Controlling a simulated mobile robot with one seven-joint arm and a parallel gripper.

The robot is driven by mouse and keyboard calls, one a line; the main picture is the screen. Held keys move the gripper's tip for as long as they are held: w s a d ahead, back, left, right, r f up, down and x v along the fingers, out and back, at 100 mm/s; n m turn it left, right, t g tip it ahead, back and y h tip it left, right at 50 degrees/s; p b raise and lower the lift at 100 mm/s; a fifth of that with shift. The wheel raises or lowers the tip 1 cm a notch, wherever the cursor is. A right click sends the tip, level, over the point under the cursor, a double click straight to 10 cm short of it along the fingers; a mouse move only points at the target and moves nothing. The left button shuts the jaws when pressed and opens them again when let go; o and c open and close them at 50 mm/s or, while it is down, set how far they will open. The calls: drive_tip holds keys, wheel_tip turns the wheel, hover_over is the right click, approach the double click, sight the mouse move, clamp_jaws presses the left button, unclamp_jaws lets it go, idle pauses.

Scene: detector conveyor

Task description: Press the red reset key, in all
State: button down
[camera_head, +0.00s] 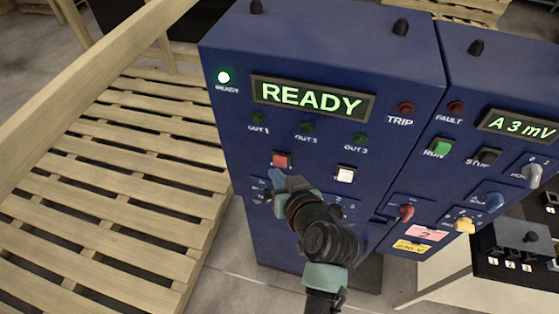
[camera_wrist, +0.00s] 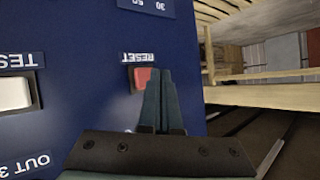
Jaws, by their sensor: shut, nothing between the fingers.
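The red reset key (camera_head: 281,160) is a small square button on the front of the blue cabinet (camera_head: 225,75). In the wrist view the red key (camera_wrist: 142,77) shows beside the RESET label, which appears upside down. My gripper (camera_head: 276,176) is shut and empty, with its tips just below the key in the head view. In the wrist view my gripper (camera_wrist: 156,75) overlaps the key's right edge. I cannot tell whether the tips touch the key.
A white key (camera_head: 345,174) sits right of the red one. The TRIP lamp (camera_head: 405,108) looks dark red. A second panel at right carries a green RUN key (camera_head: 442,147), switches and a yellow knob (camera_head: 464,226). A wooden pallet (camera_head: 130,150) lies at left.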

drive_tip(key=shift+s+a+p, duration=0.2)
drive_tip(key=shift+s, duration=0.6)
drive_tip(key=shift+s+a+p, duration=0.2)
drive_tip(key=shift+s+a, duration=0.05)
drive_tip(key=shift+s, duration=0.55)
drive_tip(key=shift+s+a+p, duration=0.2)
drive_tip(key=shift+s, duration=0.6)
